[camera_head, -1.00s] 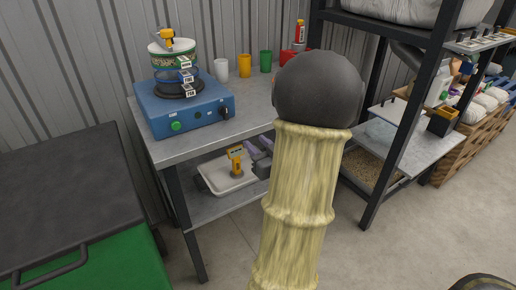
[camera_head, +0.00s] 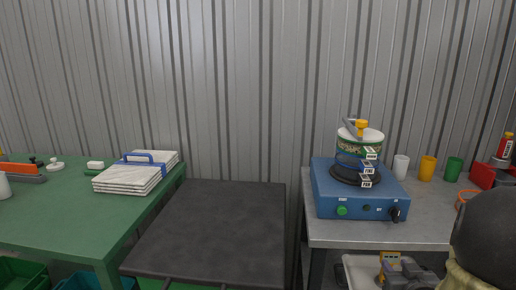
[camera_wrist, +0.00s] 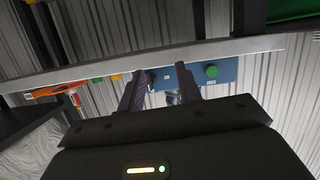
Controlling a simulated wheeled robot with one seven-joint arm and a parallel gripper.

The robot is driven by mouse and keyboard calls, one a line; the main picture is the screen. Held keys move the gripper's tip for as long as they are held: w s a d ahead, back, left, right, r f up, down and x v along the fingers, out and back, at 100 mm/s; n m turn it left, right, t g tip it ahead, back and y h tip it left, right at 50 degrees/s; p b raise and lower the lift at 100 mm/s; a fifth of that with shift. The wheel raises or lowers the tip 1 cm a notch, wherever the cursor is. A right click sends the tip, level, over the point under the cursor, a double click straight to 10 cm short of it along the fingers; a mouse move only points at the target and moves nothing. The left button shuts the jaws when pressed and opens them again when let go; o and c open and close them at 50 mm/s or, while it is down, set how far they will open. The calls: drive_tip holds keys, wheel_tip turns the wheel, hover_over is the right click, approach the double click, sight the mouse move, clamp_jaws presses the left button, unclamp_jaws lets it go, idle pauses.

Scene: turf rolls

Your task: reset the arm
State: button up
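My gripper (camera_wrist: 161,86) shows in the wrist view with its two dark fingers apart and nothing held between them. Beyond the fingers is the blue device (camera_wrist: 228,74) with its green button, seen past the edge of a bench. In the head view my arm shows only as a dark rounded joint and pale sleeve at the lower right corner. My gripper is out of the head view. The blue device (camera_head: 328,194) stands on the grey bench (camera_head: 427,221), with a stack of labelled rings and a white-green container (camera_head: 359,143) carrying a yellow-handled tool on it.
White (camera_head: 401,166), yellow (camera_head: 427,168) and green (camera_head: 453,169) cups stand right of the device. A tray (camera_head: 362,272) with tools is below. A dark-topped box (camera_head: 215,225) stands left of the bench. A green table (camera_head: 60,215) at left bears stacked white slabs (camera_head: 128,179).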

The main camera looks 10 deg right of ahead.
drive_tip(key=s+a+f+n+g+y, duration=0.1)
drive_tip(key=s+a+f+g, duration=0.25)
drive_tip(key=a, duration=0.55)
drive_tip(key=s+a+f+n+g+y, duration=0.15)
drive_tip(key=a+g, duration=0.25)
drive_tip(key=a, duration=0.4)
drive_tip(key=s+a+f+g+y, duration=0.1)
drive_tip(key=s+a+f+g, duration=0.25)
drive_tip(key=a, duration=0.55)
wheel_tip(320, 180, up, 29)
drive_tip(key=p, duration=2.8)
drive_tip(key=shift+w+d+r+g, duration=0.2)
drive_tip(key=shift+w+g, duration=0.05)
drive_tip(key=shift+g, duration=0.05)
